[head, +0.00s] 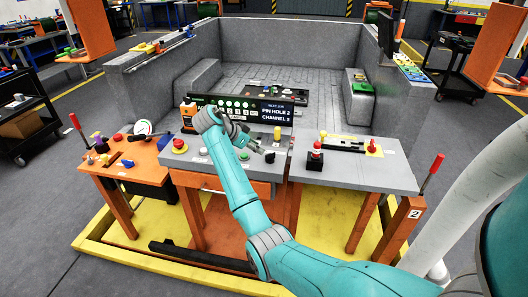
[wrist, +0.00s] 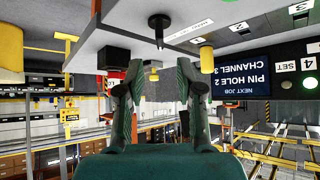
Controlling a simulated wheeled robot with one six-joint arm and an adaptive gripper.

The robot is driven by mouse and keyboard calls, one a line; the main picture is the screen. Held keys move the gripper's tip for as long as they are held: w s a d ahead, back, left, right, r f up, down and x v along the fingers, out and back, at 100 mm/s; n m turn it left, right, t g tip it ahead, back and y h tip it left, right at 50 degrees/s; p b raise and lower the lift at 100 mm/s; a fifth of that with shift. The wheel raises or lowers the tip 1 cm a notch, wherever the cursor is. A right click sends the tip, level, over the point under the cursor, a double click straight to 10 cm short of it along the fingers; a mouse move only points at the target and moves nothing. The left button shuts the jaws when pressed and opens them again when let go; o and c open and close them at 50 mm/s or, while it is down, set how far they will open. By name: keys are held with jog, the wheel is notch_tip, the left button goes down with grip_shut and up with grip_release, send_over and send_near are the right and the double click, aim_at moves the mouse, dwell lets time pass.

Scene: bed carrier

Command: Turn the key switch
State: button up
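In the wrist view, which looks upside down, a black round fitting with a thin stem (wrist: 159,28) sits on the grey panel surface ahead of my gripper. It may be the key switch; I cannot tell for sure. My gripper (wrist: 160,72) is open and empty, its two dark green fingers spread on either side of the line to that fitting, apart from it. In the head view my gripper (head: 262,151) is over the middle grey bench, and my teal arm hides part of that bench. No key is clearly visible in the head view.
A yellow-topped post (head: 277,133) stands close to my gripper. A red mushroom button (head: 179,145) is to the left, and a black box with a red knob (head: 315,154) to the right. A display (head: 277,112) reads "PIN HOLE 2 CHANNEL 3". Red-handled levers (head: 432,172) flank the benches.

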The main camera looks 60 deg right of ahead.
jog(key=shift+v, duration=1.5)
